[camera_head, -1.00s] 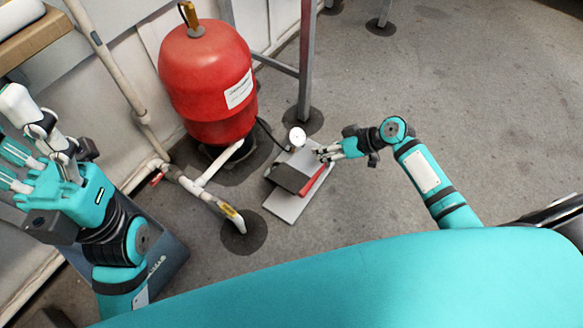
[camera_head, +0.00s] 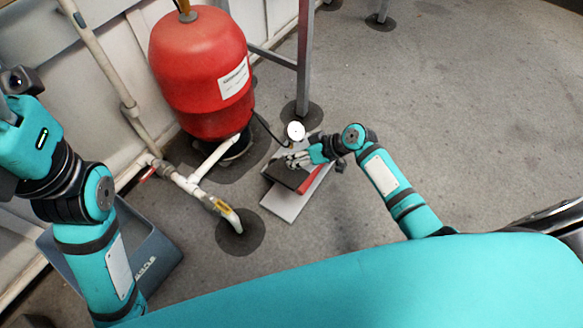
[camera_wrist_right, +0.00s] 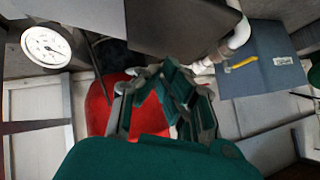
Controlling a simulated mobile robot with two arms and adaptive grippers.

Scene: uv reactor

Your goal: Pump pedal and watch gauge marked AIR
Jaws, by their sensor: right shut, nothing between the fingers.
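The foot pump stands on the floor, with a black pedal (camera_head: 283,176) on a grey base plate (camera_head: 280,206) and a red part (camera_head: 309,180) beside the pedal. A round white gauge (camera_head: 296,131) sits at its far end. The gauge also shows at upper left in the right wrist view (camera_wrist_right: 46,47); its needle and marks are too small to read. My right gripper (camera_head: 290,161) is shut and empty at the pedal's far edge; I cannot tell whether it touches. My left gripper (camera_head: 30,135) is at the left edge, its fingers out of frame.
A red tank (camera_head: 202,75) stands behind the pump, with a hose towards the gauge. White pipes (camera_head: 205,190) with a yellow-handled valve run left of the pump. A blue-grey bin (camera_head: 150,268) stands below my left arm.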

